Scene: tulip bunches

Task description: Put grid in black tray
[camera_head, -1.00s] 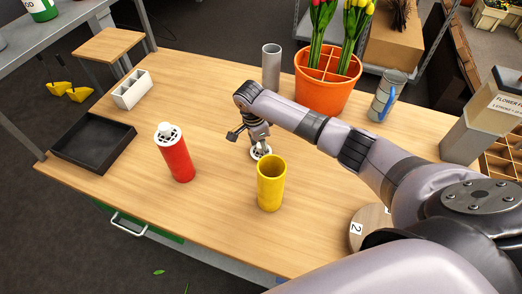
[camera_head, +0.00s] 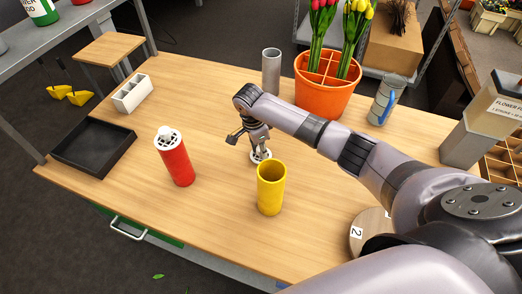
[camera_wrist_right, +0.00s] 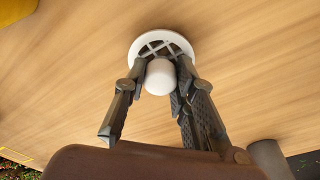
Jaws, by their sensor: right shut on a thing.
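A round white grid (camera_head: 261,157) with a central knob is on or just above the wooden table, behind the yellow vase. It shows clearly in the right wrist view (camera_wrist_right: 160,46), its knob between the fingers. My right gripper (camera_head: 259,150) points down and is shut on the grid's knob; the fingers also show in the wrist view (camera_wrist_right: 158,78). Whether the grid touches the table is hard to tell. The black tray (camera_head: 118,158) lies empty at the table's left end, well left of the gripper. My left gripper is out of view.
A red vase (camera_head: 178,163) topped with another white grid (camera_head: 167,138) stands between gripper and tray. The yellow vase (camera_head: 271,190) stands just in front of the gripper. A white divided holder (camera_head: 132,93), grey cylinder (camera_head: 271,70) and orange tulip pot (camera_head: 325,97) stand behind.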

